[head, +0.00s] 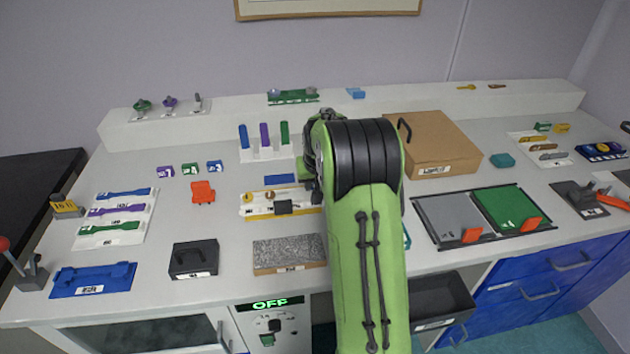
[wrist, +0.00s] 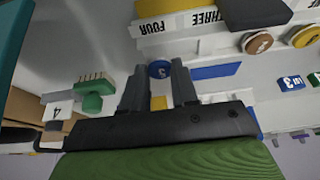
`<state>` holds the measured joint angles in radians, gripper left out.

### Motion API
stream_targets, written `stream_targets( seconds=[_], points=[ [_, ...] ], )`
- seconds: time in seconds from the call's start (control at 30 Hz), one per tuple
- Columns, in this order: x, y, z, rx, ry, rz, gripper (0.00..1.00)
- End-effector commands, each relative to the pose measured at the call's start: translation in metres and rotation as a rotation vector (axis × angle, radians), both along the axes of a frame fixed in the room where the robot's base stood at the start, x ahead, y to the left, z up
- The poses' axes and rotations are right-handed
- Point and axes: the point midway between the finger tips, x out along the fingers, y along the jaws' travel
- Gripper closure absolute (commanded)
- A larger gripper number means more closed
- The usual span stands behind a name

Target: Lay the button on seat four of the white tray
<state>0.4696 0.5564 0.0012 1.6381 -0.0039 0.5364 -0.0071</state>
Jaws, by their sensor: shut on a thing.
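The white tray (head: 246,208) lies left of my arm in the head view. In the wrist view the white tray (wrist: 183,24) appears upside down along the top, with the labels FOUR and THREE readable. A yellow button (wrist: 302,36) and a brown button (wrist: 258,42) sit on it, towards the right there. My gripper (wrist: 160,78) is shut on a blue round button (wrist: 159,69), held between its fingertips near the FOUR end. The button is apart from the tray in the picture; its height is unclear. In the head view my arm hides the button and the tray's right end.
A black block (head: 283,207) stands at the tray. A flat blue strip (head: 279,179) lies behind it, and a rack with upright coloured pieces (head: 264,154) stands farther back. A cardboard box (head: 433,143) is to the right. A speckled slab (head: 288,254) lies in front.

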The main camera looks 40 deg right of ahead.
Motion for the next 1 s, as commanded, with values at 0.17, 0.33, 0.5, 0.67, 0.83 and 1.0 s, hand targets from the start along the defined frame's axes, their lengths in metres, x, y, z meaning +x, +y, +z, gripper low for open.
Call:
stream_targets(
  seconds=[0.17, 0.33, 0.5, 0.67, 0.83, 1.0],
  points=[
    [0.000, 0.000, 0.001, 0.000, 0.000, 0.000, 1.00],
    [0.000, 0.000, 0.000, 0.000, 0.000, 0.000, 1.00],
    [0.000, 0.000, -0.004, 0.000, 0.000, 0.000, 1.00],
    [0.000, 0.000, -0.007, 0.000, 0.000, 0.000, 1.00],
    [0.000, 0.000, -0.011, 0.000, 0.000, 0.000, 1.00],
    [0.000, 0.000, -0.014, 0.000, 0.000, 0.000, 1.00]
  ],
)
